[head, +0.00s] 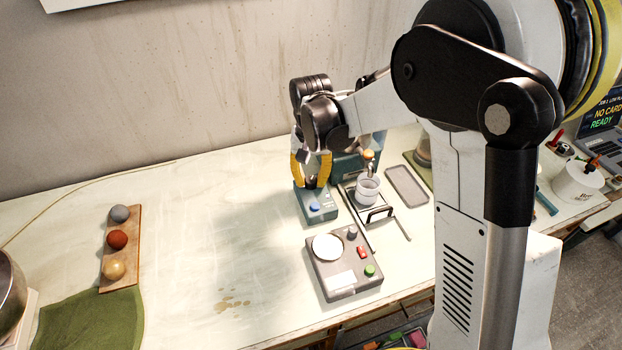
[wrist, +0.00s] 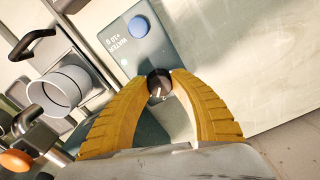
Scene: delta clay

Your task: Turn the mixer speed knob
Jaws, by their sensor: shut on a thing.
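My gripper (head: 312,182) reaches down over the teal unit (head: 325,214) near the back of the bench. In the wrist view its yellow fingers (wrist: 159,84) are closed around a small dark round knob (wrist: 159,92) with a light pointer mark. The knob is on the teal unit's top face, which carries a blue button (wrist: 138,27) and a label reading "WATER"; no mixer label is readable. A second dark knob (head: 351,233) sits on a grey box in front, apart from the gripper.
The grey box (head: 343,282) has a white disc, a red switch and a green button. A pale cup (head: 368,190) stands right of the teal unit, beside a grey tray (head: 407,185). A wooden strip with coloured balls (head: 117,239) lies left. The bench between is clear.

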